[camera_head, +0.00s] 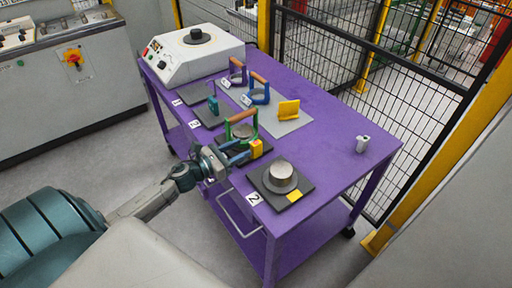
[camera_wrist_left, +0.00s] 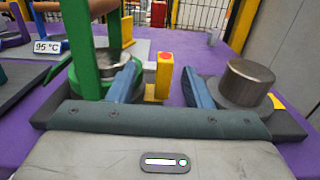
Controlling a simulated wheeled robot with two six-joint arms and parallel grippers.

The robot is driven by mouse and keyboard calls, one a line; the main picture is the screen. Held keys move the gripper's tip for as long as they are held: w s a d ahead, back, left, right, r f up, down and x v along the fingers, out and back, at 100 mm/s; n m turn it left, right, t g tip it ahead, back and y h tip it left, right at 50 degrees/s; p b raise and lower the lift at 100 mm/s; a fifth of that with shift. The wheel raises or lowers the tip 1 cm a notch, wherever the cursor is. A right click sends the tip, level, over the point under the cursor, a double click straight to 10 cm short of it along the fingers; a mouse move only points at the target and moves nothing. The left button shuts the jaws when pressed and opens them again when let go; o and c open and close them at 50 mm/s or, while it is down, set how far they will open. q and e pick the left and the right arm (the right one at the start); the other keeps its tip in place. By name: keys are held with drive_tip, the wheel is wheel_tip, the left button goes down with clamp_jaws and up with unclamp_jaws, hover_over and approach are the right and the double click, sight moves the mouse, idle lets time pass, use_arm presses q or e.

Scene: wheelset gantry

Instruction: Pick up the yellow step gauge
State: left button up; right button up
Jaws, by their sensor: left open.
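The yellow step gauge (camera_head: 256,148), an upright stepped block, stands on the purple table near the green-handled holder (camera_head: 241,127). In the left wrist view the step gauge (camera_wrist_left: 163,76) shows a red dot on its upper part and a lower step on its left. My left gripper (camera_head: 243,153) is open, with its blue fingers pointing at the gauge. In the left wrist view the gauge appears in the gap between the fingertips; whether it is fully between them I cannot tell. My right gripper is not in view.
A metal cylinder (camera_head: 280,174) on a dark plate with a yellow patch stands close to the right finger. The green frame is close to the left finger. Behind are a blue-framed holder (camera_head: 259,92), another yellow piece (camera_head: 288,110) and a white instrument (camera_head: 196,52). The table's right side is mostly clear.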

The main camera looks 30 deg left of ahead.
sight(252, 145)
use_arm(q)
drive_tip(key=p+x, duration=0.3)
drive_tip(key=x, duration=0.1)
drive_tip(key=shift+d+r+p, duration=0.1)
drive_tip(key=shift+d+p, duration=0.3)
drive_tip(key=shift+w+d, duration=0.2)
drive_tip(key=shift+w, duration=0.25)
drive_tip(key=shift+f, duration=0.25)
clamp_jaws()
